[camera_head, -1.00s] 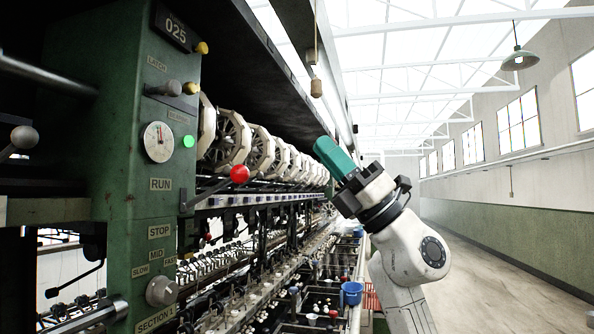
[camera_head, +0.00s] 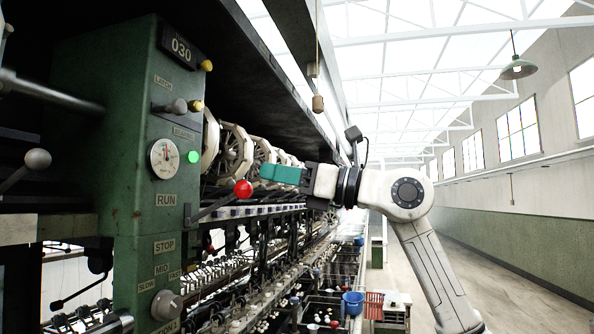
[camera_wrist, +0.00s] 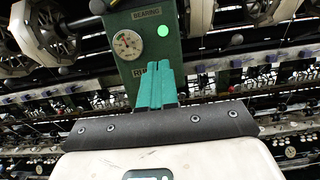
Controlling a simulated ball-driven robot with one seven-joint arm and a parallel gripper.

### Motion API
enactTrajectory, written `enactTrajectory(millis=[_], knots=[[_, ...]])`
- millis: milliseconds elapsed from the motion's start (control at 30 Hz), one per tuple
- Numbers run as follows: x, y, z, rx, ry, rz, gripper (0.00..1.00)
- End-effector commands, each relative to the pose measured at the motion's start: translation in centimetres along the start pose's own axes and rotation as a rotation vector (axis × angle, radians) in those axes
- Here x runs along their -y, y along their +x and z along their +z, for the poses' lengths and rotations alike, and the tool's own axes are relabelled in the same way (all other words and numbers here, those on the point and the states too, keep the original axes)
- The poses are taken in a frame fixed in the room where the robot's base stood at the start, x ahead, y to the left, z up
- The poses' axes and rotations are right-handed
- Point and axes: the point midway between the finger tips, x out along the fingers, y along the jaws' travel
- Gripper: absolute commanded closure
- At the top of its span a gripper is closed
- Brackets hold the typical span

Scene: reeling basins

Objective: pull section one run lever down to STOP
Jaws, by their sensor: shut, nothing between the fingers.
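The run lever ends in a red ball knob (camera_head: 243,189). Its dark arm (camera_head: 210,208) rises to the right from a slot in the green section post (camera_head: 130,150), beside the RUN label (camera_head: 166,200). The STOP label (camera_head: 164,246) is lower on the post. My gripper (camera_head: 264,171), with teal fingers shut and empty, points left just above and right of the knob; contact cannot be told. In the wrist view my shut fingers (camera_wrist: 156,64) point at the post (camera_wrist: 180,55) and partly cover its RUN label (camera_wrist: 138,73). The red knob does not show there.
A gauge (camera_head: 164,158) and a lit green lamp (camera_head: 193,157) sit above the lever. Reels (camera_head: 236,152) line the machine behind it. A dark overhead beam (camera_head: 280,85) runs above. A hanging wooden handle (camera_head: 318,103) is near my arm. The aisle (camera_head: 500,260) at right is clear.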

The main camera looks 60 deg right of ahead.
Motion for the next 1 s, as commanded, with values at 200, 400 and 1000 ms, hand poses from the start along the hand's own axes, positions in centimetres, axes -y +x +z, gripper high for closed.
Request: enactTrajectory(millis=[200,400,1000], knots=[[0.0,3.0,0.2,0.000,0.002,0.002,1.00],[0.0,5.2,0.2,0.001,0.001,0.001,1.00],[0.0,6.4,0.0,0.001,0.000,0.001,1.00]])
